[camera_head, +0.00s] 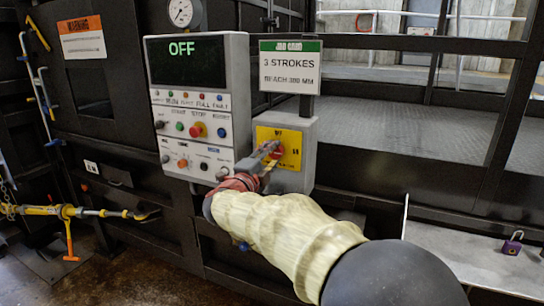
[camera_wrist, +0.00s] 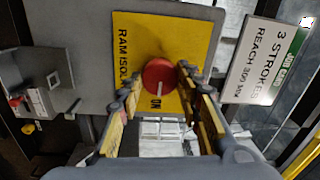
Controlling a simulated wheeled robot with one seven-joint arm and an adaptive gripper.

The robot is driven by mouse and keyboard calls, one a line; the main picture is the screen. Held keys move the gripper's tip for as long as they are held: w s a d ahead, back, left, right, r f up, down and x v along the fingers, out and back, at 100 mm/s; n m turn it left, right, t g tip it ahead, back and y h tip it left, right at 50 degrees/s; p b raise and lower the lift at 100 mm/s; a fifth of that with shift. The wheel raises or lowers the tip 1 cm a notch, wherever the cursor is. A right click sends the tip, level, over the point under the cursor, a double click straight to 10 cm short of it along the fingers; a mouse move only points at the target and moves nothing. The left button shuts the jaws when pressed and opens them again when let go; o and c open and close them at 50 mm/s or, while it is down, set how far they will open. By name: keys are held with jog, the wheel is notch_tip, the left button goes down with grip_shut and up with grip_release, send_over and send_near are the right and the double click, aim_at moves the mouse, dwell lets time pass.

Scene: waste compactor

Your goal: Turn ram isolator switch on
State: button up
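The ram isolator switch is a red round knob (camera_wrist: 160,76) on a yellow plate (camera_wrist: 135,40) fixed to a grey box (camera_head: 297,178). In the wrist view, the knob's white mark points down toward the word ON. My gripper (camera_wrist: 159,80) is open, its two fingers on either side of the knob; I cannot tell whether they touch it. In the head view, my gripper (camera_head: 270,158) is in front of the yellow plate and partly hides the red knob (camera_head: 278,150).
A control panel (camera_head: 185,160) left of the box has a display reading OFF, with buttons and lamps. A "3 STROKES" sign (camera_head: 290,70) stands above the box. A gauge (camera_head: 182,12) is above the panel. A purple padlock (camera_head: 513,243) lies on a grey ledge (camera_head: 450,245) at right.

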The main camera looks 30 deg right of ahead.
jog(key=o, duration=0.5)
jog(key=v, duration=1.2)
jog(key=shift+f, duration=0.15)
